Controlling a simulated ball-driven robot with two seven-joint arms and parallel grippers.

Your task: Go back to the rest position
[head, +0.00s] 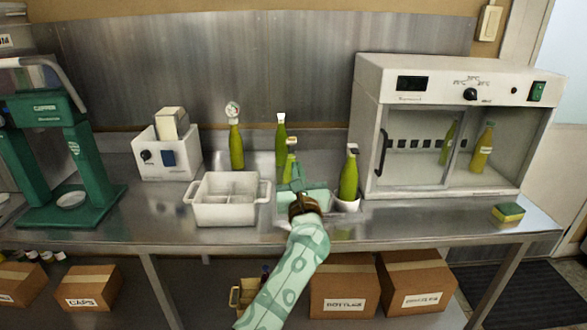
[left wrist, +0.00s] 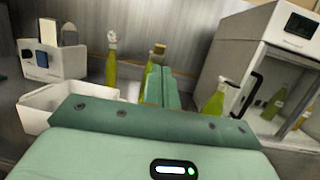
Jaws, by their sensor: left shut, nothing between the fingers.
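My left gripper (head: 297,176) reaches over the middle of the steel bench, and its fingers (left wrist: 160,86) are shut with nothing between them. Green bottles stand beyond it: one with a round gauge on top (head: 237,150), one with a white cap (head: 281,138), and one partly hidden behind the gripper (head: 289,160). Another green bottle (head: 349,178) stands upright in a white cup (head: 346,203), right of the gripper and apart from it. My right gripper is not in view.
A white divided bin (head: 226,213) stands close to the left of my gripper. A white cabinet (head: 453,75) with bottles inside stands right, a sponge (head: 508,212) before it. A white device (head: 166,155) and green press (head: 92,150) stand left. Cardboard boxes (head: 343,297) sit below the bench.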

